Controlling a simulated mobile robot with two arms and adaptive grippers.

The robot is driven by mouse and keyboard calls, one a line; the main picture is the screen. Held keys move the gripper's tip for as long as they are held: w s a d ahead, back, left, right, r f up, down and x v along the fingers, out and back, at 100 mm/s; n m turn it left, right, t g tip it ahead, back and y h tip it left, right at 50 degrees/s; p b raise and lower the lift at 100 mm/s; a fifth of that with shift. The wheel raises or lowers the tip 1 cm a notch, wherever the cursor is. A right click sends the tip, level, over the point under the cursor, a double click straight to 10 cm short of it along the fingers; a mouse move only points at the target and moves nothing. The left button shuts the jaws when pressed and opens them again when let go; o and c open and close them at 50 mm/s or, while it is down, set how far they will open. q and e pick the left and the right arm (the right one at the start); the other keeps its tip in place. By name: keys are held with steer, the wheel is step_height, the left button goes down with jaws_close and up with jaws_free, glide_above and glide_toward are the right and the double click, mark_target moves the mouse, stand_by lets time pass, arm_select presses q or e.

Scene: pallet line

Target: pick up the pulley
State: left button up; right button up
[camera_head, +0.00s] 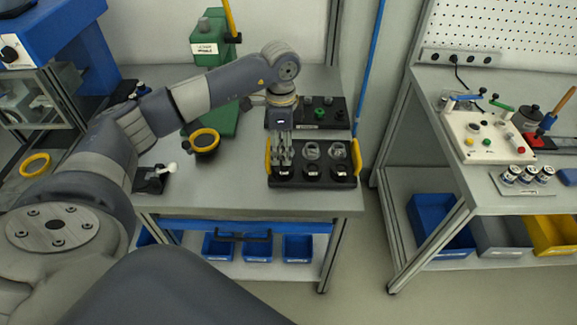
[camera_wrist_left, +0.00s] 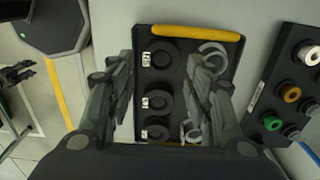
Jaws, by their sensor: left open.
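A black tray (camera_head: 326,180) with yellow handles stands on the bench in the head view; it also shows in the wrist view (camera_wrist_left: 180,37). Its back row holds grey metallic ring-shaped parts that look like pulleys, one in the middle (camera_head: 312,151) and one at the right (camera_head: 337,151).
A second black tray (camera_head: 340,115) with small coloured parts stands just behind. A green press (camera_head: 212,55) stands to the left, with a black-and-yellow round part (camera_head: 205,141) before it. Another bench (camera_head: 455,185) stands right, beyond a gap.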

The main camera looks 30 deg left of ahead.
mark_target(284, 168)
arm_select(q)
steer(key=shift+f, duration=1)
steer(key=shift+w+d+f, duration=0.1)
steer(key=shift+w+f, duration=0.1)
steer(key=shift+f, duration=0.1)
step_height(284, 168, down, 4)
steer(key=shift+f+p, duration=0.15)
steer(key=shift+p, duration=0.9)
steer(key=shift+f, duration=0.3)
steer(key=shift+w, duration=0.1)
steer(key=c, duration=0.8)
arm_select(e)
step_height(284, 168, up, 2)
steer(key=shift+s+a+r, duration=0.1)
steer(key=shift+r, duration=0.05)
